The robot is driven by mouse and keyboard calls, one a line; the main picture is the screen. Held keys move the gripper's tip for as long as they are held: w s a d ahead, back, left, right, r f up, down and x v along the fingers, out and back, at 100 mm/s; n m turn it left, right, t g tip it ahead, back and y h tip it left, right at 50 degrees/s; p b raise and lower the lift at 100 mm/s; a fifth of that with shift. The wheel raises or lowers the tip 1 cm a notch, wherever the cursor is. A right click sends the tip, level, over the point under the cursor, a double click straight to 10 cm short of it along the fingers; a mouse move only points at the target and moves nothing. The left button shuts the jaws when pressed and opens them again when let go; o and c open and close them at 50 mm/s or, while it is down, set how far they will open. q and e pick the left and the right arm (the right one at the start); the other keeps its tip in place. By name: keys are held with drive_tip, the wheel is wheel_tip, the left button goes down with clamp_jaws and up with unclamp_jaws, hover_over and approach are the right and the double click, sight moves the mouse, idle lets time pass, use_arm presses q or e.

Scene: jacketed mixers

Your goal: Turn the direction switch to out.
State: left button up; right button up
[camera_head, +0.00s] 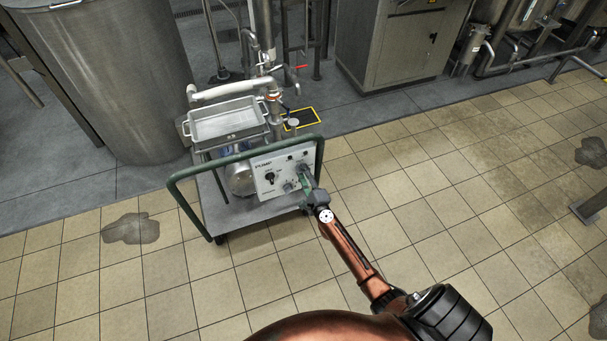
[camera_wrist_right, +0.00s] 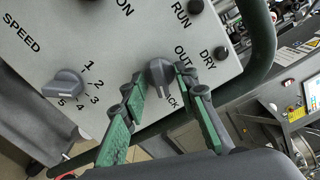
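The direction switch (camera_wrist_right: 160,75) is a grey knob on the white control panel (camera_wrist_right: 120,50), between the labels OUT and one partly hidden that ends in "ACK". Its grip ridge runs roughly up and down in the right wrist view, its lower end towards the "ACK" label. My right gripper (camera_wrist_right: 161,80) has its green-padded fingers either side of the knob, with a small gap at the left finger. The right finger is very near the knob; contact is unclear. In the head view my right gripper (camera_head: 305,188) is at the panel (camera_head: 272,178) and hides the switch. My left gripper is not in view.
The panel is on a cart with a green rail (camera_head: 188,208). A speed knob (camera_wrist_right: 65,85) is left of the switch, with RUN and DRY buttons (camera_wrist_right: 208,58) at upper right. A steel tray (camera_head: 228,120) and pipes stand behind. Tiled floor right of the cart is clear.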

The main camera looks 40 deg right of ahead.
clamp_jaws()
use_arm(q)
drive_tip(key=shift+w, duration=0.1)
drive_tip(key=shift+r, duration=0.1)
use_arm(e)
drive_tip(key=shift+n, duration=0.3)
use_arm(q)
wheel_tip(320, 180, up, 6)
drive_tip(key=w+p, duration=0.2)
drive_tip(key=p, duration=0.4)
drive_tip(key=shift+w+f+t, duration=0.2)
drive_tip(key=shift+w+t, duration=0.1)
use_arm(e)
drive_tip(key=n, duration=2.1)
drive_tip(key=shift+f+n, duration=0.1)
drive_tip(key=shift+n, duration=0.3)
